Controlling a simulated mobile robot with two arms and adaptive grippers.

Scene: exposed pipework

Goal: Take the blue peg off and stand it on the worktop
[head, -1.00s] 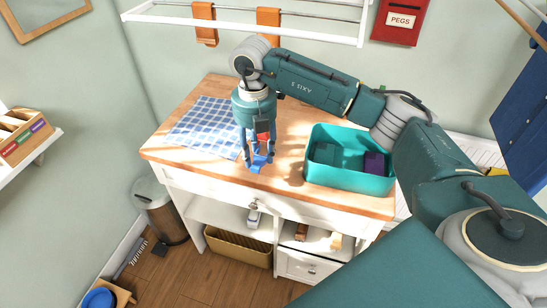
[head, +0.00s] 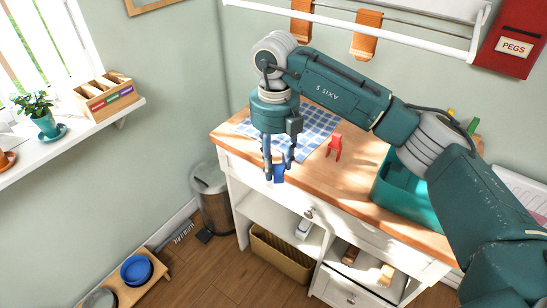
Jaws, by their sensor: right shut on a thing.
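My right gripper (head: 279,168) points down and is shut on a small blue peg (head: 279,174). In the head view the peg overlaps the front edge of the wooden worktop (head: 352,182); I cannot tell whether it touches the wood. The fingers hide part of the peg. A red peg (head: 334,146) stands on the worktop to the right of the gripper, apart from it. My left gripper is out of view.
A blue checked cloth (head: 312,122) lies on the worktop behind the gripper. A teal bin (head: 392,192) stands at the right, partly behind my right arm. Bare worktop lies around the red peg.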

